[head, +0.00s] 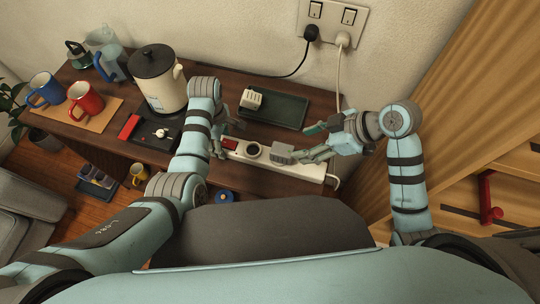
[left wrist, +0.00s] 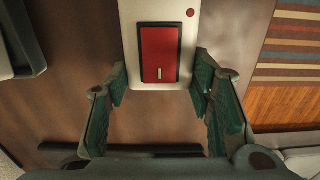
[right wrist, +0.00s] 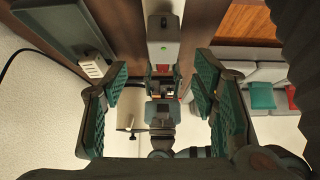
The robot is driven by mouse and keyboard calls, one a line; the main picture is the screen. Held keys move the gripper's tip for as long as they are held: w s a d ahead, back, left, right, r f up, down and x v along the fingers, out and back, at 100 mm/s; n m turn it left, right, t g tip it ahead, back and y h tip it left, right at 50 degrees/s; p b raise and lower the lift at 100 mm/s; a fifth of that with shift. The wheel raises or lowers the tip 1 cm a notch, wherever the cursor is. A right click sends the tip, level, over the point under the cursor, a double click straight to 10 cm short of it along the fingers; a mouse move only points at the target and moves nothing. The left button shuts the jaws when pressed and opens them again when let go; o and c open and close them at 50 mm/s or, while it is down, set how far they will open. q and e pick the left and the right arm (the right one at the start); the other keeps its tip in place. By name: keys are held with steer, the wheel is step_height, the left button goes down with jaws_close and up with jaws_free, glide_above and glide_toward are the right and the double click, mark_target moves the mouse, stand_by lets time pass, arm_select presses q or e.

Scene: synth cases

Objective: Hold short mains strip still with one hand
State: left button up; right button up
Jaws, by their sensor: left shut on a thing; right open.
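The short mains strip (head: 238,150), white with a red rocker switch (left wrist: 160,53) at its left end, lies on the dark wooden top. A grey plug (head: 283,153) sits on it right of a round socket. My left gripper (head: 222,147) is shut on the switch end, its fingers along the two long sides; they also show in the left wrist view (left wrist: 161,88). My right gripper (head: 316,142) is open and empty, above the strip's right part near the grey plug. In the right wrist view its fingers (right wrist: 162,88) are spread wide, with the strip (right wrist: 163,52) between them beyond.
A dark green tray (head: 288,112) with a white plug block (head: 251,99) lies behind the strip. A kettle (head: 157,80) and red and blue mugs (head: 85,98) stand left. A wall socket (head: 332,22) with two plugs is behind; a white cable (head: 339,85) hangs near my right gripper.

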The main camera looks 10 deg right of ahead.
mark_target(287, 150)
steer(key=x, duration=0.9)
steer(key=shift+s, duration=0.15)
steer(key=shift+c, duration=0.4)
steer(key=c, duration=1.1)
steer(key=shift+r, duration=1.95)
